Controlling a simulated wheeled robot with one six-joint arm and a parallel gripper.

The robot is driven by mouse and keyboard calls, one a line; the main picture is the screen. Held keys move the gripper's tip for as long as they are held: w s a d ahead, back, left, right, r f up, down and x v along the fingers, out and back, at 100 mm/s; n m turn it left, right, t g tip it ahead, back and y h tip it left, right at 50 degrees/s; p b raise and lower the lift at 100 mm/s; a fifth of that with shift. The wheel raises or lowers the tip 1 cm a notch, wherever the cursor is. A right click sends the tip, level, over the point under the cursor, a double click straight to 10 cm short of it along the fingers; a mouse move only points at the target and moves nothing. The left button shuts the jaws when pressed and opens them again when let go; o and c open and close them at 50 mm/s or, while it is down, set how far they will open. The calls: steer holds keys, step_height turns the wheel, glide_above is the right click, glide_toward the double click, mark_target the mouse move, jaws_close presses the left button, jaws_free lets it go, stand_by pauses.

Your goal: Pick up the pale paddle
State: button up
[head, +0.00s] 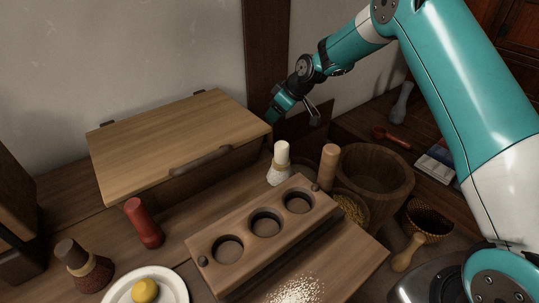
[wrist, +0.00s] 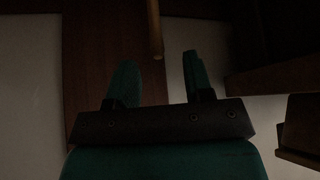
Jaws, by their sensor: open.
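In the wrist view a thin pale wooden stick (wrist: 155,30) points in from the top, beyond and roughly between my fingertips; it looks like a handle, but I cannot tell whether it is the pale paddle. I cannot make it out in the head view. A pale wooden tool (head: 407,253) with a rounded end lies by the basket in the head view; its kind is unclear. My gripper (head: 285,107) is in front of the dark wall post, near the right end of the hinged box. In the wrist view my gripper (wrist: 160,78) is open, with nothing between its fingers.
The wooden box (head: 180,140) is left of my gripper. A red cylinder (head: 144,222) and white plate (head: 177,287) are at left.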

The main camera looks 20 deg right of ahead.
steer(key=b+x, duration=0.1)
steer(key=x, duration=0.5)
steer(key=shift+w+f, duration=0.2)
steer(key=shift+c, duration=0.2)
jaws_close()
